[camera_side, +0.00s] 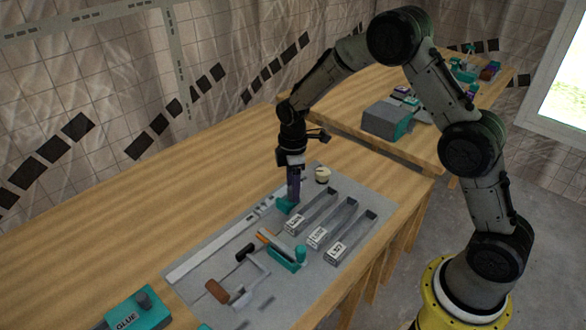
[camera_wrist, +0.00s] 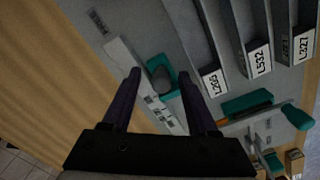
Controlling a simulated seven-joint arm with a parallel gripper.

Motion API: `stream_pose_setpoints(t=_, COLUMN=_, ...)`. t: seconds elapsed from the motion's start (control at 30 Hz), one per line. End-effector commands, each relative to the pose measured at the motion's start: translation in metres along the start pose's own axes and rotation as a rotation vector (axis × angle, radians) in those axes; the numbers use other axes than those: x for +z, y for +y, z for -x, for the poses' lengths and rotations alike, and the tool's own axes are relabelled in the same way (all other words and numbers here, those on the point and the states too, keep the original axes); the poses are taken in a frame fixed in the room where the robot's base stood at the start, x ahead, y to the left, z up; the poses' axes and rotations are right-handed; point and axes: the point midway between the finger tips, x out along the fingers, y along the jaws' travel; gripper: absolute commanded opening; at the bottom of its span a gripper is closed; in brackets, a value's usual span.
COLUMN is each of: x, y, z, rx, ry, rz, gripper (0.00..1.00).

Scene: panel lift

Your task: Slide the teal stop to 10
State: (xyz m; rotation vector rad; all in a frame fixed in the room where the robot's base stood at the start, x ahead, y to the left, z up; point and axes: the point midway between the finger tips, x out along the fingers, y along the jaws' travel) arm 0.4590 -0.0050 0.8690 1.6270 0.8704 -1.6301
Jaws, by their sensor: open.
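The teal stop (camera_side: 285,206) sits at the far end of a pale scale rail (camera_side: 222,245) on the grey panel. In the wrist view the stop (camera_wrist: 174,68) carries a dark grey knob (camera_wrist: 160,80), and the white scale (camera_wrist: 135,72) runs beside it. The scale's digits are too small to read. My gripper (camera_side: 292,201) is over the stop, pointing down. In the wrist view its open fingers (camera_wrist: 160,76) lie on either side of the knob. I cannot tell whether they touch it.
Three narrow grey trays with white labels (camera_side: 316,236) lie right of the stop. A teal-based tool (camera_side: 287,258), a hammer-like tool (camera_side: 217,291) and other tools lie nearer. A teal GLUE block (camera_side: 137,310) is front left. A small cream round object (camera_side: 322,174) stands behind. The wooden table's left side is clear.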

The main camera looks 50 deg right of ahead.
Motion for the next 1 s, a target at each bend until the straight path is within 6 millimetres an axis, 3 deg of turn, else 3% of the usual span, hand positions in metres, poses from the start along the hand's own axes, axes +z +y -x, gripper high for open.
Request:
stream_pose_setpoints(t=0.4, x=0.000, y=0.001, z=0.085, rx=0.007, ry=0.004, rz=0.000, gripper=0.59)
stream_pose_setpoints(t=0.6, x=0.000, y=0.001, z=0.117, rx=0.005, ry=0.003, rz=0.000, gripper=0.59)
stream_pose_setpoints(t=0.8, x=0.000, y=0.001, z=0.131, rx=0.004, ry=0.001, rz=0.000, gripper=0.59)
stream_pose_setpoints(t=1.0, x=0.000, y=0.001, z=0.133, rx=0.003, ry=0.001, rz=0.000, gripper=0.59)
